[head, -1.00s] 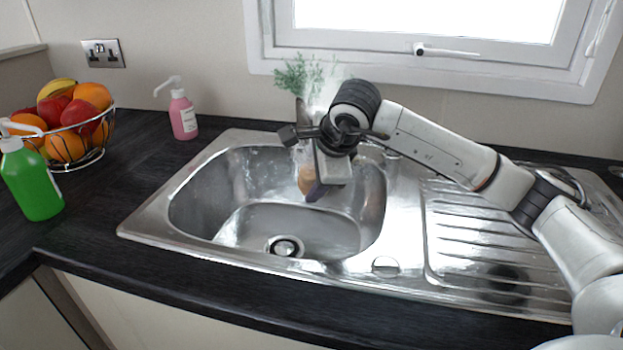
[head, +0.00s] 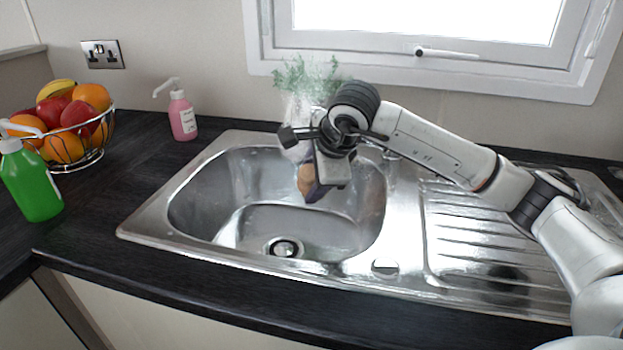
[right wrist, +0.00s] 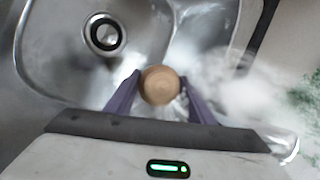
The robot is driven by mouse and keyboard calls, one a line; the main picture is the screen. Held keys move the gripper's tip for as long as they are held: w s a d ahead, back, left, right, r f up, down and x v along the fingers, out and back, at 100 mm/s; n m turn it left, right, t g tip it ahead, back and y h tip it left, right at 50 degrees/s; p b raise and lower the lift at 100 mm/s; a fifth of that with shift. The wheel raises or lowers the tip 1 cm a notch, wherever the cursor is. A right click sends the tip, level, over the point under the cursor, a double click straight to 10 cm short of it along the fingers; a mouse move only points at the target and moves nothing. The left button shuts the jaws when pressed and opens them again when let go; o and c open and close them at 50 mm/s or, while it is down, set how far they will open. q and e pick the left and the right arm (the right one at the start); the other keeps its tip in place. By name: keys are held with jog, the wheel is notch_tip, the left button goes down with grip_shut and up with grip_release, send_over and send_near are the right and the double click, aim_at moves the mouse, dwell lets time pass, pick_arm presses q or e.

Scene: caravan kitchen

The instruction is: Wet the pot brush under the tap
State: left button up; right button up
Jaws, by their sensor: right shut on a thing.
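My right gripper (head: 314,188) hangs over the right rear part of the sink bowl (head: 215,190). It is shut on the pot brush (head: 305,181), of which a light wooden part shows between the purple fingers. In the right wrist view the brush (right wrist: 160,85) shows as a round wooden end between both fingertips. A whitish, blurred spray like running water shows beside the brush in the right wrist view and behind the gripper in the head view. The tap cannot be made out clearly; my arm covers that area. My left gripper is not in view.
A plant (head: 297,76) stands behind the sink below the window. A pink soap bottle (head: 182,116), a fruit basket (head: 97,150) and a green bottle (head: 32,184) stand to the left. The ribbed drainboard (head: 480,250) on the right is clear at its front.

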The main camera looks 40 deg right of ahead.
jog(key=s+a+r, duration=0.2)
jog(key=s+a, duration=0.4)
jog(key=a, duration=0.1)
jog(key=shift+s+a+p, duration=0.25)
jog(key=shift+a+p, duration=0.05)
dwell(0.3)
dwell(0.4)
